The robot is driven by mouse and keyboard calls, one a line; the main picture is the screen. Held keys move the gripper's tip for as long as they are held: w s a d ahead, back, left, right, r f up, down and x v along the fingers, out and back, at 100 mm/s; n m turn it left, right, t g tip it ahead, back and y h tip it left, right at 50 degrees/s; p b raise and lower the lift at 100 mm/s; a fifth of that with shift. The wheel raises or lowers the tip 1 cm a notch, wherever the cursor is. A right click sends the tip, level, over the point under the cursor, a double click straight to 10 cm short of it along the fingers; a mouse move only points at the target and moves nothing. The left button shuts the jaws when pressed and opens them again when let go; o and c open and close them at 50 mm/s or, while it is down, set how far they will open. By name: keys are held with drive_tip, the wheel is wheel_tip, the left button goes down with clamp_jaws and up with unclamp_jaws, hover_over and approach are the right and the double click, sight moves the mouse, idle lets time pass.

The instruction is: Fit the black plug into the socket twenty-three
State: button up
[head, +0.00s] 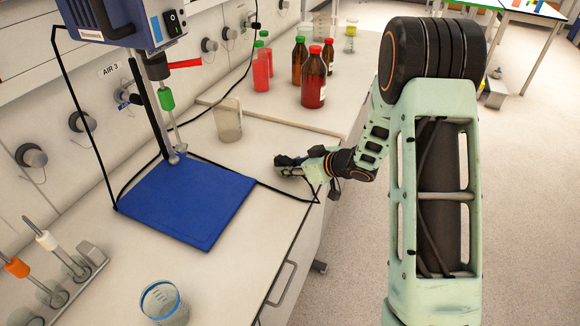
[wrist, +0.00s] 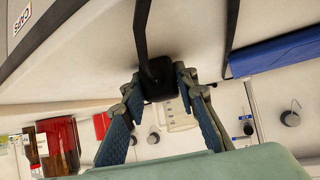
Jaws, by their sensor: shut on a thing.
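My gripper (head: 283,167) is low over the near edge of the white bench, right of the blue stand base. In the wrist view my gripper (wrist: 158,88) has its two blue-padded fingers closed on the black plug (wrist: 157,80). A black cable (wrist: 141,35) runs from the plug towards the top of that view. In the head view the plug cannot be told apart from the dark fingertips. Several round grey wall fittings (head: 30,156) line the wall panel at left. No number twenty-three is readable, so I cannot tell which one is that socket.
The blue stand base (head: 190,200) with its rod and stirrer (head: 125,20) stands between my gripper and the wall panel. A beaker (head: 228,120) stands behind my gripper. Brown bottles (head: 314,85) and red bottles (head: 261,68) are further back. A blue-rimmed beaker (head: 163,303) is at front.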

sight(290, 162)
clamp_jaws()
wheel_tip(290, 162, up, 5)
drive_tip(key=p, duration=0.5)
drive_tip(key=shift+r, duration=0.1)
